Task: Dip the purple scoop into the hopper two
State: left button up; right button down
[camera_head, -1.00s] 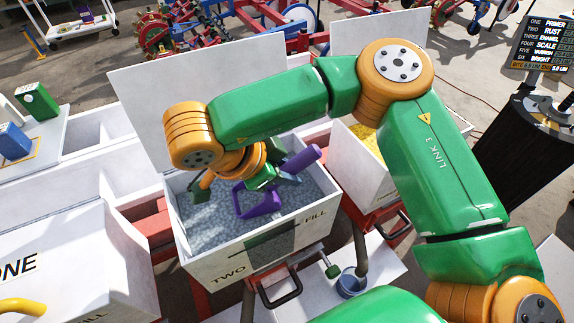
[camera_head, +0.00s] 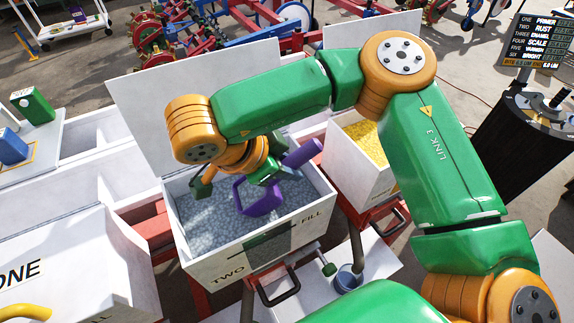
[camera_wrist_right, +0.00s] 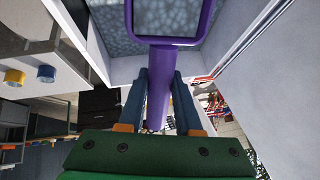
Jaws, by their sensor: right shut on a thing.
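The purple scoop (camera_head: 258,196) is in my right gripper (camera_head: 280,170), which is shut on its handle inside the hopper two (camera_head: 262,238). The hopper is a white open box marked TWO and FILL, holding grey granules (camera_head: 210,215). The scoop's open square bowl hangs over the granules; I cannot tell whether it touches them. In the right wrist view the scoop (camera_wrist_right: 158,80) runs up between the gripper's fingers (camera_wrist_right: 160,105), its bowl framing grey granules. My left gripper is not in view.
A hopper with yellow granules (camera_head: 362,140) stands to the right, and a white hopper marked ONE (camera_head: 75,265) to the left. A raised white lid (camera_head: 185,105) stands behind hopper two.

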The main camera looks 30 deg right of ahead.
aim_at(307, 147)
jog(key=shift+r+p, duration=3.2)
jog(key=shift+r, duration=0.9)
jog(key=shift+d+f+y+b, duration=0.2)
jog(key=shift+f+y+b, duration=0.15)
jog(key=shift+b, duration=0.35)
jog(key=shift+d+f+y+b, duration=0.15)
jog(key=shift+d+y+b, duration=0.05)
jog(key=shift+y+b, duration=0.25)
jog(key=d+y+b, duration=0.2)
jog(key=y, duration=0.1)
jog(key=shift+s+f+m+t+b, duration=0.15)
jog(key=shift+f+m+t+b, duration=0.05)
jog(key=shift+m+t+b, duration=0.1)
jog(key=shift+d+y+b, duration=0.15)
jog(key=shift+y+b, duration=0.35)
jog(key=shift+y, duration=0.2)
jog(key=shift+d+r+y, duration=0.15)
jog(key=shift+d+y, duration=0.05)
jog(key=shift+y, duration=0.1)
jog(key=shift+s, duration=0.1)
